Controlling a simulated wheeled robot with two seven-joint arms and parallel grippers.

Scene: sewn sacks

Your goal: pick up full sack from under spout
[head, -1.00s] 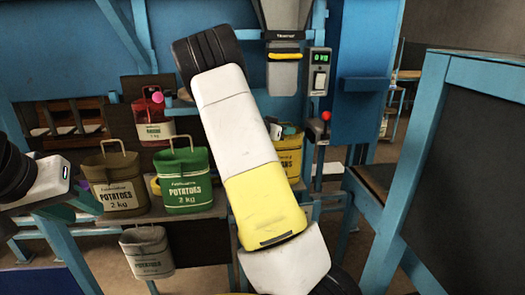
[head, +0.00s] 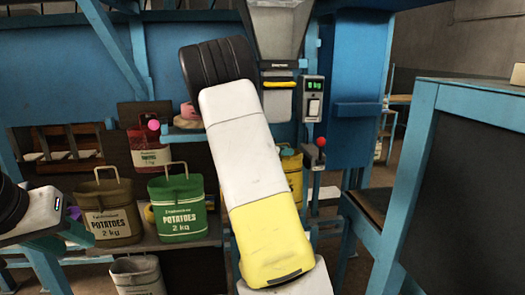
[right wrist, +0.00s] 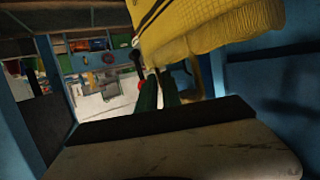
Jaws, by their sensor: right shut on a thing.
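A yellow sack (head: 292,166) stands below the spout (head: 279,78), mostly hidden behind my right arm in the head view. In the right wrist view the yellow sack (right wrist: 212,32) fills the top, with its handle loop beside the green fingers. My right gripper (right wrist: 160,92) is shut on the sack at its handle; the exact contact is dark. In the head view the right arm hides this gripper. My left gripper (head: 72,232) is at the left edge, beside the brown sack and away from the yellow one; its jaw opening is unclear.
A brown potato sack (head: 108,208) and a green potato sack (head: 178,206) stand on a shelf, with a red sack (head: 150,150) behind. A pale sack (head: 138,274) is lower down. A red-knobbed lever (head: 320,145) is right of the spout. A blue-framed dark panel (head: 470,190) blocks the right.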

